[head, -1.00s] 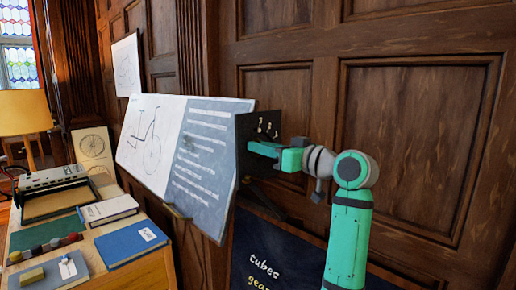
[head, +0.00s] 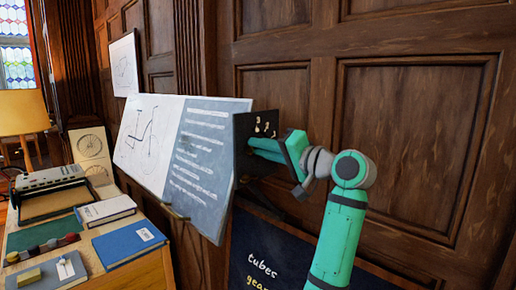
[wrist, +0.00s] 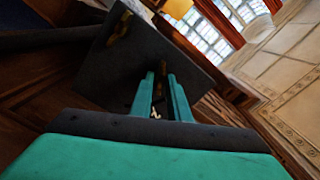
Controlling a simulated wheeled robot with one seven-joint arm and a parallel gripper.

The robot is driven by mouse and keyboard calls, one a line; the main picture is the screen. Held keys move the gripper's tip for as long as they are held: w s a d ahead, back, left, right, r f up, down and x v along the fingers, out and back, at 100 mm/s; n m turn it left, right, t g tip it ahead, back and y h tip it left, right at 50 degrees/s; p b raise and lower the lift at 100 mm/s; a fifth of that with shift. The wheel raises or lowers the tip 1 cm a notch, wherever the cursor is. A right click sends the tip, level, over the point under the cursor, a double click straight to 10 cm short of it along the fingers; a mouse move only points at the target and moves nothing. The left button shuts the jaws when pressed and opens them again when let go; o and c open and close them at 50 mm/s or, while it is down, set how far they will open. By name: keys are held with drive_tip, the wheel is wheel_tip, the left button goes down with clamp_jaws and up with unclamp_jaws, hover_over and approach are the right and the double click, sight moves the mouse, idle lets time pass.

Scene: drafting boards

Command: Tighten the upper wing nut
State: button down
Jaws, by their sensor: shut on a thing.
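My gripper (head: 256,150) reaches from the right to the dark plate (head: 242,180) at the right end of the tilted drafting board (head: 203,140). In the wrist view, my gripper's two green fingers (wrist: 161,82) are close together, with a small brass piece (wrist: 160,92) between them, mostly hidden. I take it for a wing nut, but cannot tell from its shape that it is the upper one. Another brass fitting (wrist: 120,27) stands on the plate, apart from the fingers. Small pale fittings (head: 264,128) show on the plate above the fingers in the head view.
A panelled wooden wall (head: 415,130) stands close behind my arm. A dark lettered board (head: 265,255) is below the plate.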

drive_tip(key=m, duration=0.5)
drive_tip(key=shift+d+f, duration=0.15)
drive_tip(key=shift+m, duration=0.3)
idle(0.3)
drive_tip(key=c, duration=1.7)
unclamp_jaws()
drive_tip(key=shift+c, duration=0.2)
drive_tip(key=v, duration=1.1)
